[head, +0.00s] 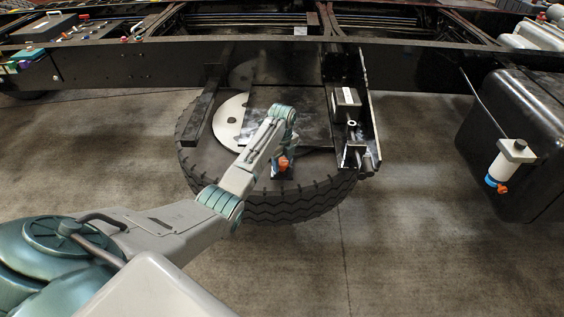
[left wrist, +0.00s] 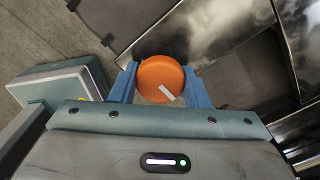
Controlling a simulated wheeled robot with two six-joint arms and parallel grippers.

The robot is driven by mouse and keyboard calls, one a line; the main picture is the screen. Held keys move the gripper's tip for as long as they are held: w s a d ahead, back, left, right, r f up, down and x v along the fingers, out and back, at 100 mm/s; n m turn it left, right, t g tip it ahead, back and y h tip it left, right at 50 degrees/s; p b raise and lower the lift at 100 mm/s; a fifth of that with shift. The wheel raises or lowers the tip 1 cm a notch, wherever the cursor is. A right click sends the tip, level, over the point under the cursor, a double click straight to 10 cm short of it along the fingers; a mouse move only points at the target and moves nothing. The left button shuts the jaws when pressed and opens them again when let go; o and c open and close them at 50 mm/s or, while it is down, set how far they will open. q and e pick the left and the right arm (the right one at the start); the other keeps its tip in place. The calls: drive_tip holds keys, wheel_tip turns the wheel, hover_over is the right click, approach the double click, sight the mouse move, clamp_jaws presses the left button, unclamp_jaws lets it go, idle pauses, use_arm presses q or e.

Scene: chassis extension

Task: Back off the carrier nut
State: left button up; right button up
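The carrier nut appears as a round orange cap with a white mark (left wrist: 162,78) in the left wrist view. A small orange part also shows in the head view (head: 283,162), near the front edge of the spare wheel (head: 290,203). My left gripper (left wrist: 160,90) has its blue fingers on opposite sides of the cap, and both appear to touch it. In the head view my left arm reaches over the wheel and partly hides this spot. The wheel lies flat under the dark carrier frame (head: 205,100). My right gripper is not in view.
A long dark chassis rail (head: 150,62) runs across behind the wheel. A bracket with a bolt (head: 352,125) stands right of my left arm. A black tank (head: 515,130) with a white-and-blue canister (head: 510,160) is at the right. The floor in front is clear.

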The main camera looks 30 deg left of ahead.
use_arm(q)
drive_tip(key=c, duration=0.4)
